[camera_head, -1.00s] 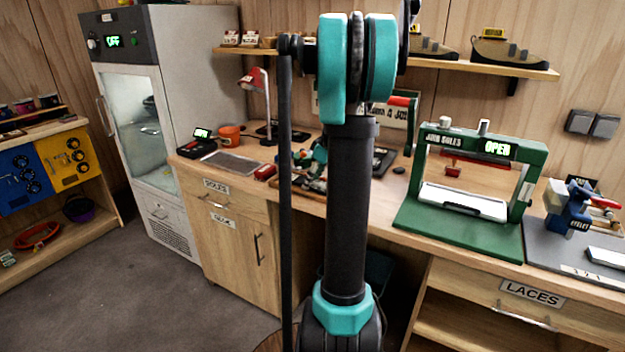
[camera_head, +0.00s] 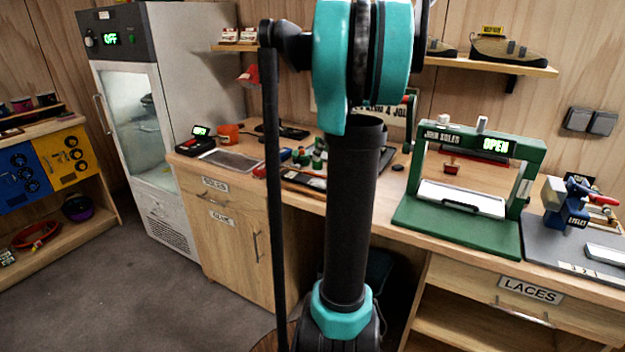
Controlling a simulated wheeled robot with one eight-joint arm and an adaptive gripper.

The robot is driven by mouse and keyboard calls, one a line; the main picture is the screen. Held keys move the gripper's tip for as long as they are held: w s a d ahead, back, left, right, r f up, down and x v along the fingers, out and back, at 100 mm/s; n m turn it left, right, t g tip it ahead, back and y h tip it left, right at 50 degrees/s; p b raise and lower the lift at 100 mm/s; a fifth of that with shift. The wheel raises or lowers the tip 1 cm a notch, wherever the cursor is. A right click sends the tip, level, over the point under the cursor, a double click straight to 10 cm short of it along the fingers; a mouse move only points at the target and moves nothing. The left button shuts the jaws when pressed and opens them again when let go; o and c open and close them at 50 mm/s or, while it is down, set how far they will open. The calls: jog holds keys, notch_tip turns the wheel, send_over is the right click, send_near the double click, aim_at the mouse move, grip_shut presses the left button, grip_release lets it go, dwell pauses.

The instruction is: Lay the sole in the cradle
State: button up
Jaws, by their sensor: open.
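My arm rises through the middle of the head view, and my gripper is not visible, hidden behind the arm or out of frame. A green press (camera_head: 452,240) marked for soles stands open on the bench at right, its display reading OPEN. I cannot tell whether this bed is the cradle. No sole can be made out with certainty. Small dark flat pieces (camera_head: 305,180) lie on the bench beside my arm, partly hidden by it.
A blue eyelet tool (camera_head: 568,200) stands on a grey mat right of the press. A grey flat panel (camera_head: 228,160), an orange pot (camera_head: 228,134) and a small device (camera_head: 196,141) are at the bench's left. A cabinet (camera_head: 145,130) reading OFF stands further left. Shoes (camera_head: 510,50) sit on the shelf.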

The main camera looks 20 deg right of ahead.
jog(key=s+a+f+m+h, duration=0.1)
jog(key=s+a+f+m, duration=0.1)
jog(key=s+a+f, duration=0.4)
jog(key=s+a+f+m, duration=0.1)
jog(key=s+a+f, duration=0.2)
jog(key=a, duration=0.4)
jog(key=s+a+f+m+h, duration=0.1)
jog(key=s+a+f+m, duration=0.3)
jog(key=s+a+f, duration=0.3)
jog(key=s+f, duration=0.5)
jog(key=s, duration=0.2)
jog(key=shift+s+a+m+t+h, duration=0.3)
jog(key=shift+s+a+t+h, duration=0.05)
jog(key=shift+s+t+h, duration=0.05)
jog(key=shift+c, duration=0.3)
